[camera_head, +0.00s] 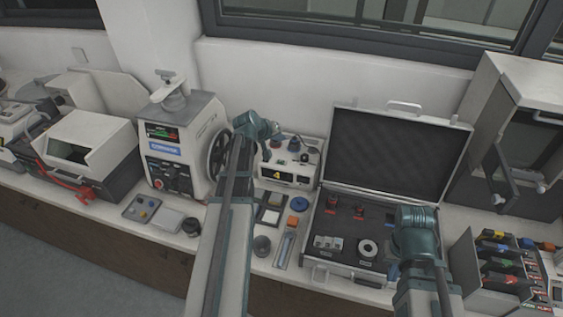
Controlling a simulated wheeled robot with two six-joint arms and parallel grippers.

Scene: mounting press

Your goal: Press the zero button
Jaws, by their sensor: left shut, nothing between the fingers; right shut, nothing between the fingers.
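No button marked zero can be made out at this size. A small white device (300,179) with a dark front panel and a yellow-green mark stands behind the middle of the bench. My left gripper (267,152) is shut and empty at the device's left end; whether it touches cannot be told. My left arm hides part of the bench before it. A taller white machine (197,160) with a display, a blue label, red and dark controls and a black handwheel stands to the left. My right gripper (393,272) is shut and empty over the right front of an open case.
The open case (314,262) holds red-topped parts, a ring and small blocks. Right of it are a coloured-item rack (487,287) and a grey cabinet (540,85). Small trays, an orange block (293,221) and a blue disc (299,203) crowd the bench middle.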

